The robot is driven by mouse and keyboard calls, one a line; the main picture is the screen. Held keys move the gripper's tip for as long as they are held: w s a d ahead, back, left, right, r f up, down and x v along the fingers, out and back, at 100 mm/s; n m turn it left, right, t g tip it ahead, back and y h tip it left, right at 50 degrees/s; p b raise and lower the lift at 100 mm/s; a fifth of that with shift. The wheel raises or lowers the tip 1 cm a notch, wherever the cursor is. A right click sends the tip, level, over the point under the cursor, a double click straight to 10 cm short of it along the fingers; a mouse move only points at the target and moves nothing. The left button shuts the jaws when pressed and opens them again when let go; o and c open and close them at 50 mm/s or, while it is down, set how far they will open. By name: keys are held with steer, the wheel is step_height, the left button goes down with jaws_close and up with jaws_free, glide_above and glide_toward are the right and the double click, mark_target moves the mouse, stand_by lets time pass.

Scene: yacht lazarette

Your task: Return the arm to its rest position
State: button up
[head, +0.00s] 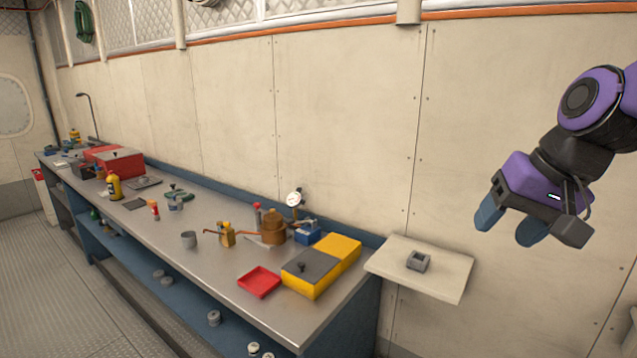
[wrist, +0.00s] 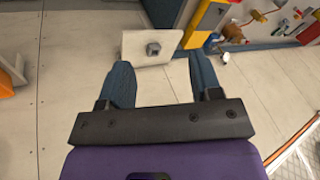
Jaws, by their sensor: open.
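My gripper (head: 508,222) is raised at the right of the head view, in the air in front of the wall. It is purple and black with blue fingers that point down. In the wrist view my gripper (wrist: 163,78) shows its two fingers spread apart with nothing between them. Below and beyond the fingers is a pale shelf (head: 450,283) with a small grey block-like part (head: 418,261) on it. The gripper is clear of both.
A long metal workbench (head: 215,262) runs along the wall to the left. It carries a yellow box with a grey lid (head: 310,265), a red tray (head: 258,282), a brown pot-like object (head: 272,228) and a red toolbox (head: 118,162). The air around my gripper looks free.

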steer(key=s+d+r+n+t+h, duration=0.1)
steer(key=s+d, duration=0.3)
steer(key=s, duration=0.6)
steer(key=shift+d+n+h, duration=0.2)
steer(key=shift+n+h, duration=0.5)
steer(key=shift+h, duration=0.2)
steer(key=c, duration=0.3)
